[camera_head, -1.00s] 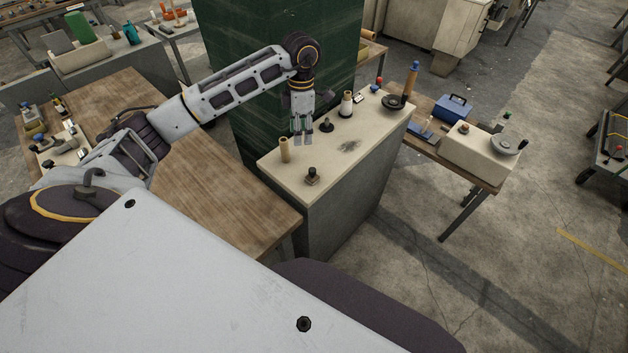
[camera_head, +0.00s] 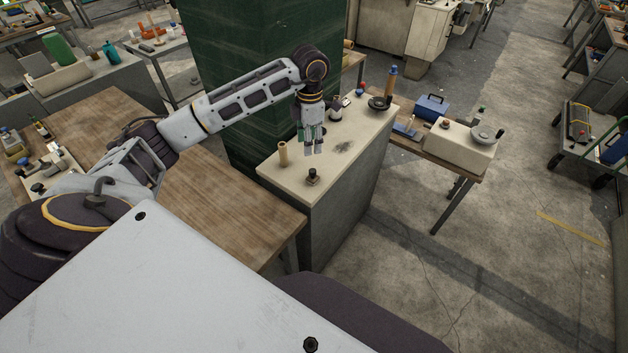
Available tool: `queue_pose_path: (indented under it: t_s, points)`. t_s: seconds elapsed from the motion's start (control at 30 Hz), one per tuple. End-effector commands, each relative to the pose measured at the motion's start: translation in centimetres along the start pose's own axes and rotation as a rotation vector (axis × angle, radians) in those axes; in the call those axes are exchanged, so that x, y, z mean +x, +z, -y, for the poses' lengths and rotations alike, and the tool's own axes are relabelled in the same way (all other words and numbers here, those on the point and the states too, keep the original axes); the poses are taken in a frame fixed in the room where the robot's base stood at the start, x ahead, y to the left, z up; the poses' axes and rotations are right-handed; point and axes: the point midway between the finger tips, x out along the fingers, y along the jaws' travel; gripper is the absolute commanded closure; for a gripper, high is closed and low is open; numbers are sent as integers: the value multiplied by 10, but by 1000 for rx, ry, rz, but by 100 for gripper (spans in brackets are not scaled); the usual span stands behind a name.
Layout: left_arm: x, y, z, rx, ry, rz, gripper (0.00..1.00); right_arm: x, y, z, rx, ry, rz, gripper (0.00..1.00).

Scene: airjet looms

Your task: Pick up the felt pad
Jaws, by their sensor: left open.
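My left gripper (camera_head: 314,150) points down over the cabinet top, just left of the patch. Its fingers are open with nothing seen between them. It appears to be above the surface, but the exact height is unclear. My right gripper is not in view.
A tan cone (camera_head: 283,154) and a small dark knob-like part (camera_head: 313,177) stand near the gripper. A green pillar (camera_head: 235,70) rises behind my arm.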

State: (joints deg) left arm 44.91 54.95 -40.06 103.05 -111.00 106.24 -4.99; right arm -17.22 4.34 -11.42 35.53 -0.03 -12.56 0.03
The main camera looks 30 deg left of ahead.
Motion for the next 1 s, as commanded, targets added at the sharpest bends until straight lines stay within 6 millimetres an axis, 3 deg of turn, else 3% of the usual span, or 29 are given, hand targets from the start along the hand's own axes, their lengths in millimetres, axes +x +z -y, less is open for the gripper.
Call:
queue_pose_path:
  t_s: [1.0]
  points:
    - [0,6,-3,-220,12,26,54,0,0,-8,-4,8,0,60]
